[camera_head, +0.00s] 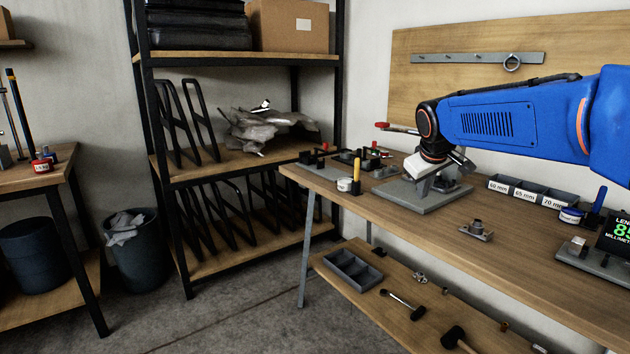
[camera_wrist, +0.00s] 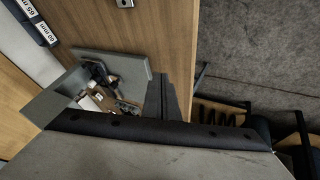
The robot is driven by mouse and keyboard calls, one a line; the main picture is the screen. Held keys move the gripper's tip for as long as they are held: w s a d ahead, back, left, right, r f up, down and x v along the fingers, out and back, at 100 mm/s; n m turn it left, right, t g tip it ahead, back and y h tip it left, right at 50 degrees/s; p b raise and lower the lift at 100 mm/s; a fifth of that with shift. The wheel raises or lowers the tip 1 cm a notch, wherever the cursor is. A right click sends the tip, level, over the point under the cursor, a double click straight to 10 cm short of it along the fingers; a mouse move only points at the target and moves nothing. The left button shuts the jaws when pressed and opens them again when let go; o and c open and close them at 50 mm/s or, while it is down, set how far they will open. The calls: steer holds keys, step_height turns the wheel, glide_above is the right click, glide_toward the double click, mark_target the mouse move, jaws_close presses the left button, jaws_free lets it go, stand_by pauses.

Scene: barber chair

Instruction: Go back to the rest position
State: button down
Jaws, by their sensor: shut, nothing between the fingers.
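My blue arm reaches in from the right in the head view. My gripper (camera_head: 424,187) points down over the left part of the workbench (camera_head: 530,245), just above a grey plate (camera_head: 408,199). It is shut and holds nothing. A dark fixture stands on the plate beside the gripper and is partly hidden by it. In the wrist view the grey plate (camera_wrist: 128,66) shows with small parts near it. I cannot tell whether the gripper touches the plate or the fixture.
Labelled grey bins (camera_head: 530,194) stand along the wall side of the bench. A small metal block (camera_head: 475,230) lies near the front edge. A yellow-handled tool (camera_head: 356,172) stands at the left end. A display (camera_head: 618,236) is at the right. A shelf rack (camera_head: 240,58) stands behind left.

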steer(key=s+f+m, duration=0.1)
steer(key=s+f, duration=0.4)
steer(key=s, duration=0.7)
steer(key=s+f+m+g+y, duration=0.1)
steer(key=s+f, duration=0.5)
steer(key=s, duration=0.7)
steer(key=s+f+m, duration=0.2)
steer(key=s+f, duration=0.4)
steer(key=s, duration=0.7)
steer(key=shift+f+m+g+y, duration=0.15)
steer(key=shift+m+g+y, duration=0.15)
steer(key=shift+m+g, duration=0.1)
steer(key=shift+d, duration=0.1)
